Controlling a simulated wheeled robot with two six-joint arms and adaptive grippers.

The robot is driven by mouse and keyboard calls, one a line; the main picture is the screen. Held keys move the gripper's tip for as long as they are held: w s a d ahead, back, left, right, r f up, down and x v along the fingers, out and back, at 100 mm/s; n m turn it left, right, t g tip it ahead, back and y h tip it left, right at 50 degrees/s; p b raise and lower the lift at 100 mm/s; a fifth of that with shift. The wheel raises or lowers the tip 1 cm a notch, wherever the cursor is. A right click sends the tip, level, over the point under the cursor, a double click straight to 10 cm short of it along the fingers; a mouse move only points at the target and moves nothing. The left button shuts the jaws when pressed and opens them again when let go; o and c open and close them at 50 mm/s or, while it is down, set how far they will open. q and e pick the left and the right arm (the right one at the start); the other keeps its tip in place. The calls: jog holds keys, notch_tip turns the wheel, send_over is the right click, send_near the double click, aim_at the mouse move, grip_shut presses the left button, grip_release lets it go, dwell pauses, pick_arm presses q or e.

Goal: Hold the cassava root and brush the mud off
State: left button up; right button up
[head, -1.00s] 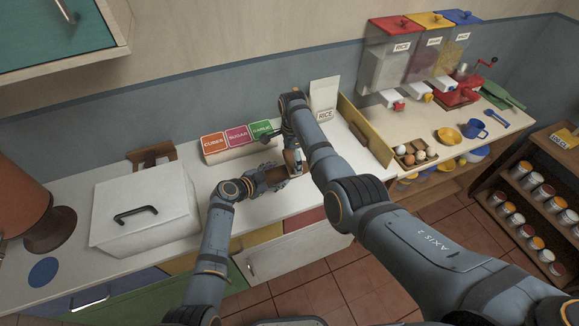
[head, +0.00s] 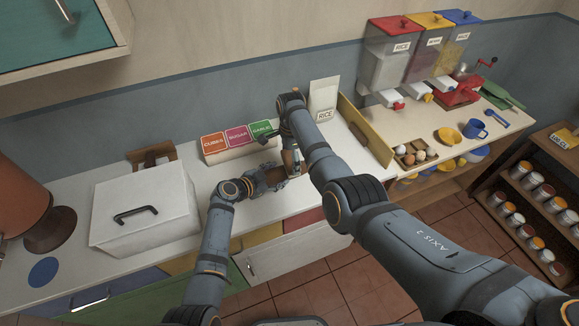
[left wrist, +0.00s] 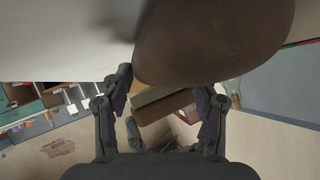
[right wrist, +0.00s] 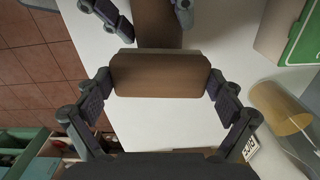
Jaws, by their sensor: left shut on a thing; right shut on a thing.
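My left gripper (head: 272,178) is shut on the brown cassava root, low over the front of the white counter. The root (left wrist: 215,40) fills the top of the left wrist view as a smooth, dark brown rounded end. My right gripper (head: 291,168) is shut on the brush, a brown block (right wrist: 160,80) gripped at its two ends in the right wrist view. The root (right wrist: 158,25) lies just beyond the brush there, between my left fingers. Whether the brush touches the root is unclear. The bristles are hidden, and I cannot tell mud from skin.
A white lidded box (head: 145,205) stands left of my left arm. An egg tray (head: 412,155) and dispensers (head: 390,65) are at the right.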

pick_arm(q)
jog(key=shift+s+f, duration=0.25)
jog(key=shift+f, duration=0.2)
pick_arm(e)
jog(key=shift+a+r, duration=0.1)
jog(key=shift+r, duration=0.05)
jog(key=w+d+r, duration=0.1)
jog(key=d+r, duration=0.3)
jog(key=r, duration=0.4)
jog(key=shift+d+r, duration=0.4)
pick_arm(q)
jog(key=o, duration=1.7)
jog(key=shift+w, duration=0.35)
jog(key=shift+r, duration=0.1)
pick_arm(e)
jog(key=shift+w+f, duration=0.15)
jog(key=shift+w, duration=0.15)
pick_arm(q)
jog(key=shift+r, duration=0.15)
pick_arm(e)
jog(key=shift+s, duration=0.1)
